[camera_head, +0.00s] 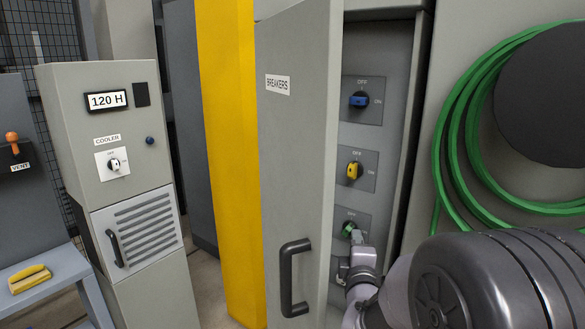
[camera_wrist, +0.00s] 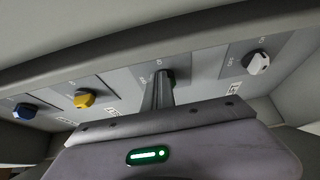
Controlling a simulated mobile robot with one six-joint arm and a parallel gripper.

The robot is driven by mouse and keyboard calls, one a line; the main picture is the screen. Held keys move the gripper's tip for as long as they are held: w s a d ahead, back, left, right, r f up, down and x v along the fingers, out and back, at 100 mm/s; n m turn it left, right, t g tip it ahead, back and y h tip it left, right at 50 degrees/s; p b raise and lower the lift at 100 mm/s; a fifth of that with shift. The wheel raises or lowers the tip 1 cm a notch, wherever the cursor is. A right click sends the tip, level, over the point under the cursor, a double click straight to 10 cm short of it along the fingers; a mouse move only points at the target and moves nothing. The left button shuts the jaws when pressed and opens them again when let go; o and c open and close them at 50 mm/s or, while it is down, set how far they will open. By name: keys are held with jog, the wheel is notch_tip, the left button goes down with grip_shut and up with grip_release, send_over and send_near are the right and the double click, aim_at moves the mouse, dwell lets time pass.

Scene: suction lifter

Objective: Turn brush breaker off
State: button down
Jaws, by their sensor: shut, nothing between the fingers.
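The breaker cabinet (camera_head: 397,120) stands open, with OFF/ON rotary knobs in a column inside. A blue knob (camera_head: 359,99) is at the top, a yellow knob (camera_head: 354,170) below it and a green knob (camera_head: 347,230) lower. In the wrist view a white knob (camera_wrist: 257,62) sits beyond the green one (camera_wrist: 171,76). The small labels by the knobs are too small to read, so I cannot tell which is the brush breaker. My gripper (camera_head: 356,238) is shut at the green knob; its fingers (camera_wrist: 162,88) partly cover it. Whether they touch it is unclear.
The cabinet door (camera_head: 295,190), marked BREAKERS, stands open close to the left of my arm, with a black handle (camera_head: 288,278). A green hose (camera_head: 450,150) hangs coiled at right. A yellow post (camera_head: 229,150) and a cooler unit (camera_head: 120,200) stand further left.

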jog(key=shift+r+b, duration=0.4)
jog(key=shift+b, duration=0.1)
dwell(0.4)
jog(key=shift+s+d+r+b, duration=0.1)
jog(key=shift+s+d+b, duration=0.05)
jog(key=shift+d+b, duration=0.15)
jog(key=s+a+b, duration=0.2)
jog(key=s+a, duration=0.1)
jog(key=s, duration=0.2)
jog(key=shift+a, duration=0.3)
jog(key=shift+w, duration=0.1)
